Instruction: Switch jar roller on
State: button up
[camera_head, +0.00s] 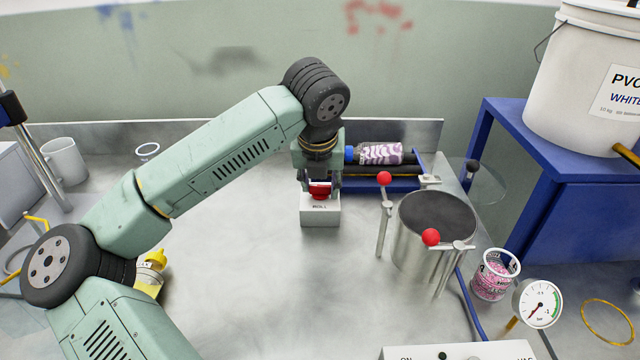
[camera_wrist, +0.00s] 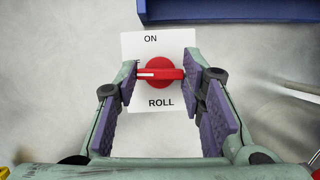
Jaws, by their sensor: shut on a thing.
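The switch box (camera_head: 320,216) is a white block on the steel bench. Its plate (camera_wrist: 147,47) reads ON at the top and ROLL at the bottom in the wrist view. The red knob (camera_wrist: 160,73) has a bar lying roughly crosswise, with a white mark at its left end. My gripper (camera_wrist: 165,78) comes down over the box with a finger at each end of the bar, shut on the knob. In the head view the knob (camera_head: 320,190) shows under my gripper (camera_head: 320,182). The jar roller (camera_head: 410,180), blue with black rollers, stands behind and right, bearing a purple-and-white jar (camera_head: 380,153).
A steel pot (camera_head: 425,235) with red-ball clamps (camera_head: 384,178) stands right of the box. A pink-filled cup (camera_head: 494,275) and a gauge (camera_head: 538,303) are further right. A yellow bottle (camera_head: 150,273) is at the left. The bench in front of the box is clear.

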jog(key=shift+a+f+m+h+b, duration=0.1)
jog(key=shift+f+m+h+b, duration=0.1)
jog(key=shift+m+b, duration=0.4)
jog(key=shift+f+m+h+b, duration=0.1)
jog(key=shift+m+h+b, duration=0.1)
jog(key=shift+m+b, duration=0.35)
jog(key=shift+r+m+g+h+b, duration=0.15)
jog(key=shift+m+g+h+b, duration=0.25)
jog(key=shift+m+b, duration=0.75)
jog(key=m, duration=0.1)
jog(key=m+h, duration=0.1)
jog(key=m, duration=0.1)
jog(key=shift+w+a+r+m, duration=0.1)
jog(key=shift+r+m, duration=0.05)
jog(key=shift+m, duration=0.15)
jog(key=shift+m+g+h, duration=0.6)
jog(key=shift+m+g, duration=0.1)
jog(key=shift+m, duration=0.8)
jog(key=o, duration=1.1)
jog(key=shift+o, duration=0.2)
